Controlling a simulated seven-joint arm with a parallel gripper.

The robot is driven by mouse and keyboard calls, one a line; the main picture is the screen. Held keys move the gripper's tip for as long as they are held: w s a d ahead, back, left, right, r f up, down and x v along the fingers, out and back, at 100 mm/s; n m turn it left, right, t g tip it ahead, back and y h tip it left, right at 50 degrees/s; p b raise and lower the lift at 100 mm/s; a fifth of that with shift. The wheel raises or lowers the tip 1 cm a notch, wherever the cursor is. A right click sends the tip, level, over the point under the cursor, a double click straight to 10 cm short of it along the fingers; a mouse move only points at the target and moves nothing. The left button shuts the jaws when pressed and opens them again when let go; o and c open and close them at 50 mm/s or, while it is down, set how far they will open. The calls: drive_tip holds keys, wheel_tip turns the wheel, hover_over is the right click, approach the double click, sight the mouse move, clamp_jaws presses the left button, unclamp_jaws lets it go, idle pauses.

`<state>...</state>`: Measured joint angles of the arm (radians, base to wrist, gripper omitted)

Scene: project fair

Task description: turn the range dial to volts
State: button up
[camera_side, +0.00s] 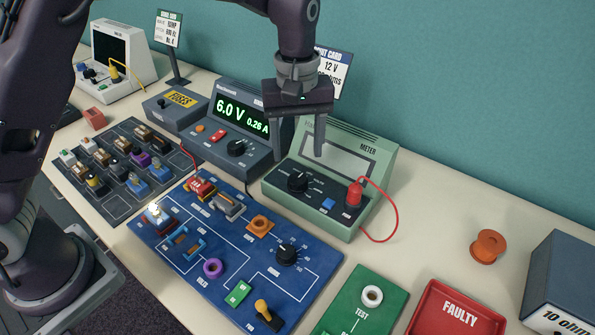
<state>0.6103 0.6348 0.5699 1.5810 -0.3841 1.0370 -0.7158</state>
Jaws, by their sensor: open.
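The green meter (385,170) stands at the centre of the bench, with a pale display that shows no readable figures. Its black range dial (298,182) sits on the lower left of the sloped front. Where the dial's mark points is too small to tell. A blue button (328,204) and a red plug (354,193) with a red lead are to the dial's right. My gripper (299,150) is open and empty, pointing down. Its fingers hang in front of the meter, above the dial and apart from it as far as I can see.
A power supply (211,152) reading 6.0 V with its own black knob stands left of the meter. A blue circuit board (233,262) with several parts lies in front. A card stand (341,70) rises behind my gripper. Bench to the right of the meter is mostly clear around an orange spool (488,246).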

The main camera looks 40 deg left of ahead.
sight(298, 178)
wheel_tip(298, 178, down, 7)
drive_tip(key=shift+f, duration=0.1)
clamp_jaws()
idle(0.3)
